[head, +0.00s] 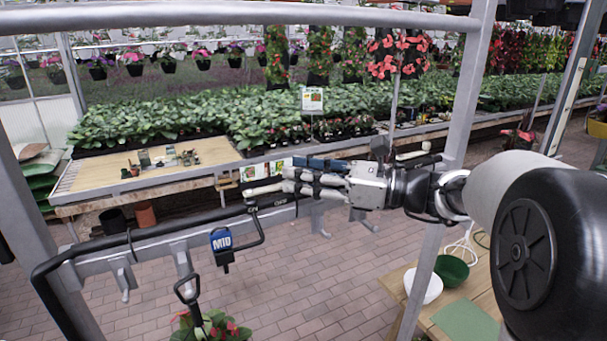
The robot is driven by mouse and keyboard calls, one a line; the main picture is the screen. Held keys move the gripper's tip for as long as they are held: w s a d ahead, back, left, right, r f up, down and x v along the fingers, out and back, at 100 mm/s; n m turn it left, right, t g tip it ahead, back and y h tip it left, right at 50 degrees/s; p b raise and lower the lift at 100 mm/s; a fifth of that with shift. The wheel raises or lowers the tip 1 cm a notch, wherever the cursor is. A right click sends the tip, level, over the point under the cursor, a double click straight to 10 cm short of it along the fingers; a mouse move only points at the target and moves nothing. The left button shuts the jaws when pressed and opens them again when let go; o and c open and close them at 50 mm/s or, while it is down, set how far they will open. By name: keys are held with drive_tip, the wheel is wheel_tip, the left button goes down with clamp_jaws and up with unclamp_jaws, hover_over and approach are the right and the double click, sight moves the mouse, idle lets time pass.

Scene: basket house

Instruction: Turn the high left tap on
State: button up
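A grey metal rail (160,254) with hooks crosses the lower left of the head view, with a black hose (130,238) running along it. A blue tag reading "MID" (221,240) hangs from the hose. My gripper (290,181) reaches in from the right and points left above the rail's right end. A pale bar (264,189) shows just left of its fingertips, and a blue piece (325,163) shows along its upper side. I cannot tell whether these touch the gripper or whether the fingers are open. No tap marked high is readable; my gripper hides part of this area.
Metal posts and a top bar (240,13) frame the view. Behind are plant benches (100,178) with green seedlings and hanging flower baskets. At the lower right stands a wooden table (470,300) with a white bowl (424,288) and a green bowl (452,270). Brick floor lies below.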

clamp_jaws()
